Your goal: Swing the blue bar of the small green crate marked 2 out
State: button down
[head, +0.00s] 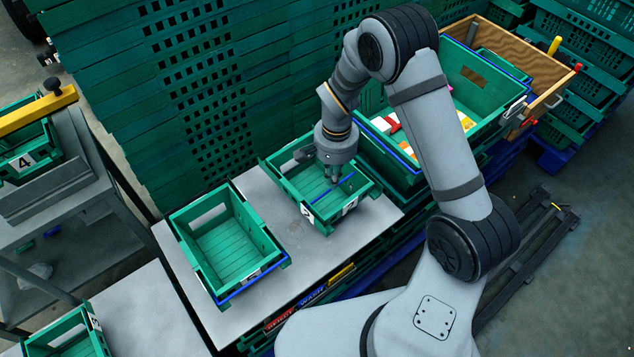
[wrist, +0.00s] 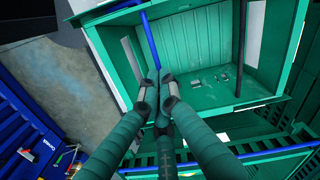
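The small green crate (head: 362,183) stands at the right end of the grey table, below my gripper, with white labels on its near side. One label (head: 307,211) seems to read 2, but it is too small to be sure. The crate's blue bar (head: 345,180) runs slantwise across the open top. My gripper (head: 333,179) points down over the crate. In the wrist view its fingertips (wrist: 158,88) are drawn together around the blue bar (wrist: 149,40). The fingers hide where they touch it and part of its length.
Another small green crate (head: 182,240) with a blue bar on its near edge stands to the left on the table (head: 300,245). A larger green crate (head: 475,70) with packages stands to the right. Stacked green crates (head: 200,70) form a wall behind.

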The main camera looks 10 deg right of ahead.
jog(key=shift+f+b, duration=0.5)
jog(key=shift+f, duration=0.05)
jog(key=shift+r, duration=0.25)
jog(key=shift+w, duration=0.1)
jog(key=shift+w+a, duration=0.3)
jog(key=shift+w, duration=0.25)
jog(key=shift+w+a, duration=0.3)
jog(key=shift+w, duration=0.25)
notch_tip(320, 180, down, 3)
jog(key=b, duration=0.2)
jog(key=shift+r+b, duration=0.15)
jog(key=shift+b, duration=0.15)
jog(key=shift+s+d, duration=0.15)
jog(key=shift+s, duration=0.15)
dwell(0.6)
